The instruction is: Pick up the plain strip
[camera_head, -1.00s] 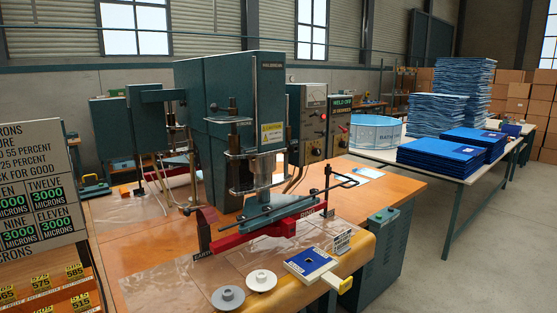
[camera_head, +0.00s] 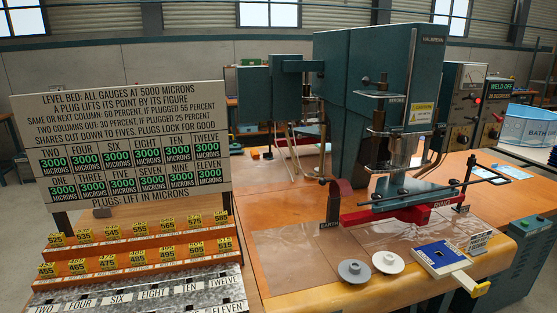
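I cannot pick out a strip that is clearly the plain one. A clear plastic sheet (camera_head: 300,258) lies flat on the orange table's front part, reaching under the red bar (camera_head: 395,214) of the teal welding machine. A blue and white block (camera_head: 438,257) lies at the table's front right. A pale bar with a yellow end (camera_head: 471,284) sticks out from it toward the front right. A grey disc (camera_head: 354,272) and a white disc (camera_head: 388,262) lie to the block's left. Neither of my grippers is in view.
A teal welding machine (camera_head: 362,110) stands on the orange table (camera_head: 275,195). At left, a lettered board (camera_head: 135,140) stands behind orange racks (camera_head: 130,254) of yellow numbered plugs and a speckled metal bed (camera_head: 140,296). A teal cabinet (camera_head: 528,262) stands at right.

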